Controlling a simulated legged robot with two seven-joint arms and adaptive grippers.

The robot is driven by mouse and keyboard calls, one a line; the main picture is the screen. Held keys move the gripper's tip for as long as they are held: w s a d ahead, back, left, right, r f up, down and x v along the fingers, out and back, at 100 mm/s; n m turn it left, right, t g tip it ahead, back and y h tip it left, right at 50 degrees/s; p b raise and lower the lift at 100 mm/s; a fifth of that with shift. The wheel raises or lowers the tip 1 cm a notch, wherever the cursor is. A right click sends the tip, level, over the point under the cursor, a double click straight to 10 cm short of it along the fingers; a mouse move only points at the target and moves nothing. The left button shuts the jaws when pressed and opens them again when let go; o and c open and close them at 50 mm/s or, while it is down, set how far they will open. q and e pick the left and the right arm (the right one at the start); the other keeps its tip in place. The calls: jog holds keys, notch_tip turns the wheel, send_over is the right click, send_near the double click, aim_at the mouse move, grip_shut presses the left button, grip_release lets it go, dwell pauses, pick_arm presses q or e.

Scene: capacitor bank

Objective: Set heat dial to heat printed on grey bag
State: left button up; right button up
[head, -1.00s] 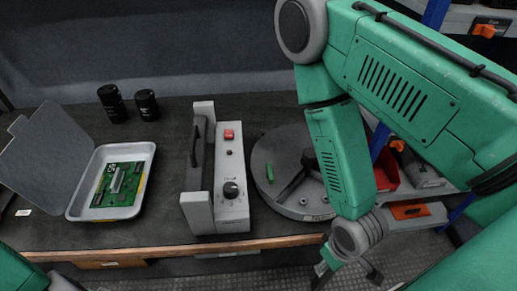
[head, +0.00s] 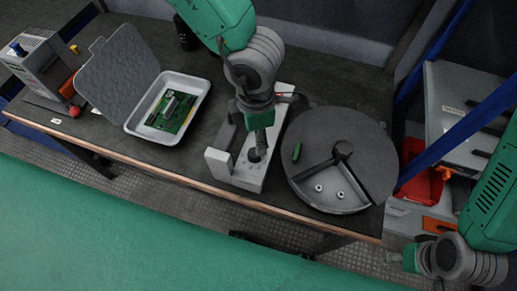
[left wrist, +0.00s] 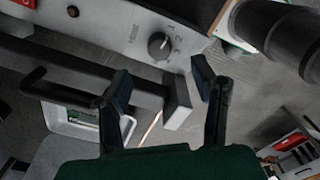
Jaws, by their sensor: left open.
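The heat dial (left wrist: 158,46) is a round black knob on the light grey panel of a box (head: 215,165) with a black handle. My left gripper (head: 261,143) is over the box and hides most of the dial in the head view. In the left wrist view the left gripper (left wrist: 162,82) shows two fingers spread apart with nothing between them, and the dial lies beyond their tips. My right gripper (head: 395,257) is off the bench at the lower right; its fingers are too small to judge. I cannot make out a grey bag.
A round grey turntable (head: 355,135) stands right of the box. A white tray (head: 143,127) with a green circuit board is to the left. A grey device (head: 38,58) is at the far left. A red bin (head: 424,185) and storage boxes are at the right.

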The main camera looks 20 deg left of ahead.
aim_at(253, 151)
pick_arm(q)
jog(key=f, duration=0.5)
jog(key=f+b, duration=0.1)
jog(key=f, duration=0.1)
jog(key=shift+a+f, duration=0.25)
jog(key=shift+f, duration=0.05)
jog(key=shift+a+f, duration=0.25)
jog(key=shift+f, duration=0.2)
jog(key=shift+d, duration=0.3)
jog(key=shift+d+r, duration=0.1)
jog(key=shift+d, duration=0.1)
jog(key=c, duration=1.1)
jog(key=shift+a, duration=0.1)
jog(key=shift+c, duration=0.2)
